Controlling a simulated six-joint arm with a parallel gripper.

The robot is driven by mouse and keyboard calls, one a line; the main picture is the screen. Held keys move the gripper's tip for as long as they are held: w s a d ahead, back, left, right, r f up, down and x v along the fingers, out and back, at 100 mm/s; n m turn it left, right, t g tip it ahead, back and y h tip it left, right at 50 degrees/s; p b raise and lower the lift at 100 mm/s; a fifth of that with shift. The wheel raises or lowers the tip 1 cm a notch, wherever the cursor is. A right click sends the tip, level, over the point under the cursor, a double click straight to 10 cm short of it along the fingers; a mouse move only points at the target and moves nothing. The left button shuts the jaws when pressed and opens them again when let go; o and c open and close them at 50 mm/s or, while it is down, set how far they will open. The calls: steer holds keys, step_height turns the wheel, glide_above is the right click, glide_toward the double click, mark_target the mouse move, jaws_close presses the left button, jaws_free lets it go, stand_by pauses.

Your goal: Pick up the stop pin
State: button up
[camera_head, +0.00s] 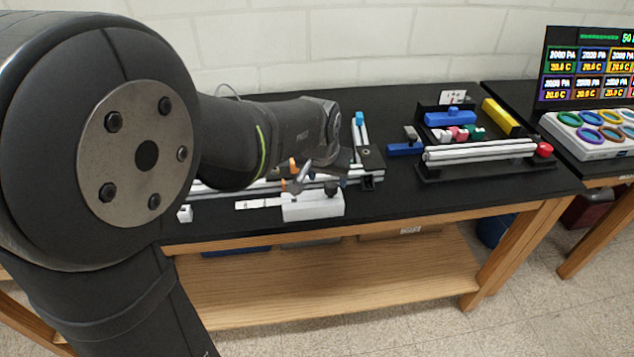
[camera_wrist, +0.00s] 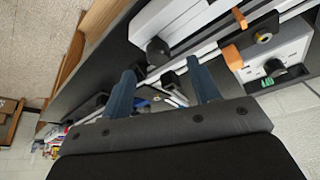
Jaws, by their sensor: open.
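My gripper (camera_wrist: 161,82) is open in the wrist view, its two blue-grey fingers apart with nothing clearly held between them. In the head view my gripper (camera_head: 302,174) is low over the extrusion frame, partly hidden by my wrist. I cannot tell for certain which small part is the stop pin. A white block (camera_head: 313,208) with a dark knob (camera_head: 331,188) is just below the gripper. In the wrist view a black knob (camera_wrist: 158,51) on a pale part lies beyond the fingers. An orange piece (camera_wrist: 232,57) is to their right.
A dark bracket (camera_head: 370,160) stands right of the gripper. Further right, a black tray (camera_head: 490,170) holds silver bars, with blue and yellow parts behind them. A white box with coloured rings (camera_head: 590,135) and a screen (camera_head: 590,68) are at far right. The bench front is mostly bare.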

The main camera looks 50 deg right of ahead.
mark_target(331, 185)
steer(key=x, duration=0.5)
steer(key=shift+s, duration=0.1)
steer(key=c, duration=1.1)
steer(key=shift+r, duration=0.1)
